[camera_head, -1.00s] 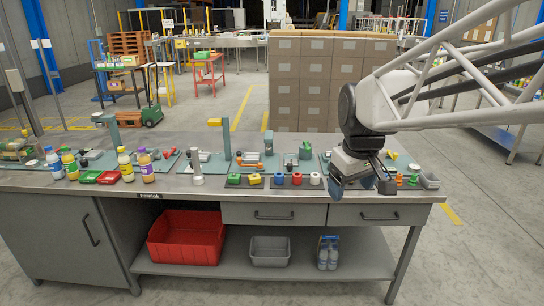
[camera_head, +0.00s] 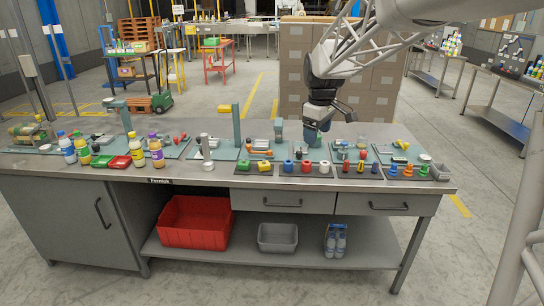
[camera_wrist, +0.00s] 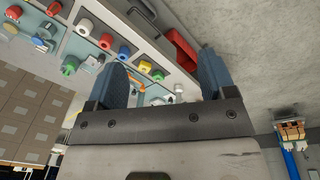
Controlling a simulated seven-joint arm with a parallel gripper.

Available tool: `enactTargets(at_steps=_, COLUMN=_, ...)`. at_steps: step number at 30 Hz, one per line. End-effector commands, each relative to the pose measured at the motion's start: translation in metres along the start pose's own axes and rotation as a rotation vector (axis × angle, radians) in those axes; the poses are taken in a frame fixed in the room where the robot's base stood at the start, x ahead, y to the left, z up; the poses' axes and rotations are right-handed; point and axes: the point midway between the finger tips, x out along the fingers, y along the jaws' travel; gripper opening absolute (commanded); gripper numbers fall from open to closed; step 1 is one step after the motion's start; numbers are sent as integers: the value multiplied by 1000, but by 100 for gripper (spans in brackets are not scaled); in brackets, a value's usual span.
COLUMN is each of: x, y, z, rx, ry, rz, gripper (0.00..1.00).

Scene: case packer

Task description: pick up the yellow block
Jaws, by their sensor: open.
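A small yellow block (camera_head: 263,167) sits on a dark tray on the bench, just right of a green block (camera_head: 244,168). In the wrist view, the yellow block (camera_wrist: 145,66) and the green block (camera_wrist: 158,75) show between my two fingers. My gripper (camera_head: 313,137) is above the bench, right of and behind the yellow block, apart from it. In the wrist view, my gripper (camera_wrist: 163,62) is open and nothing is held between its blue fingers.
Blue (camera_head: 288,166), red (camera_head: 306,166) and white (camera_head: 324,167) round pieces stand right of the yellow block. A tall post (camera_head: 236,125) rises behind and left of it. Stacked cartons (camera_head: 300,70) stand behind the bench.

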Motion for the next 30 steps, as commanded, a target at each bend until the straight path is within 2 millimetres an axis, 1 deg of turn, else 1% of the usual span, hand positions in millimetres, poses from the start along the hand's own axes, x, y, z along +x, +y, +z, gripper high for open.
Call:
enactTargets(at_steps=1, x=6, y=8, z=-11, rx=-26, ry=-2, rz=-4, gripper=77)
enactTargets(at_steps=6, x=23, y=28, z=-45, rx=-120, ry=-8, rz=-14, gripper=77)
enactTargets(at_steps=17, x=66, y=67, z=-115, rx=-316, ry=-17, rz=-37, gripper=77)
enactTargets(at_steps=23, x=95, y=86, z=-154, rx=-425, ry=-21, rz=-49, gripper=77)
enactTargets(at_steps=30, x=134, y=104, z=-200, rx=-556, ry=-24, rz=-66, gripper=77)
